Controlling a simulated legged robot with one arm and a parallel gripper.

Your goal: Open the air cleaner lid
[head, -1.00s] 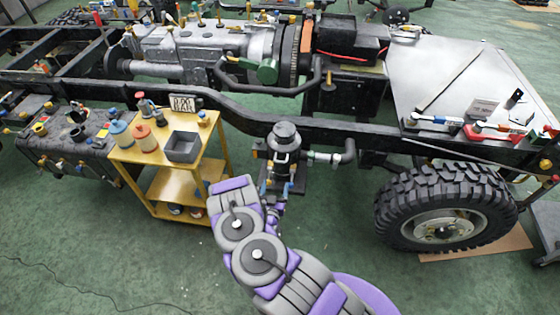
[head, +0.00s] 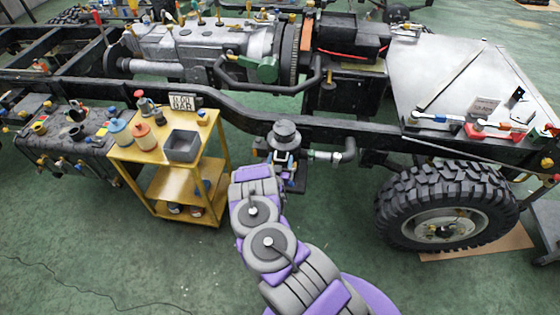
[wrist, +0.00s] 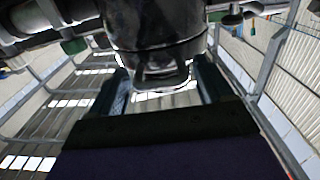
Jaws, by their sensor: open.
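The black air cleaner (head: 284,134) has a wide round cap and stands on the near side of the chassis rail. In the wrist view its dark round body (wrist: 155,30) fills the upper middle, with a bail-like loop (wrist: 152,80) at its lower edge. My gripper (wrist: 163,78) is open, with one finger on each side of the loop and the lower body. I cannot tell whether the fingers touch it.
A yellow cart (head: 208,165) with bottles and a grey bin (head: 182,146) stands close to the left of my arm. A pipe (head: 328,156) runs right from the air cleaner. A large tyre (head: 445,208) is at right. Green floor is clear in front.

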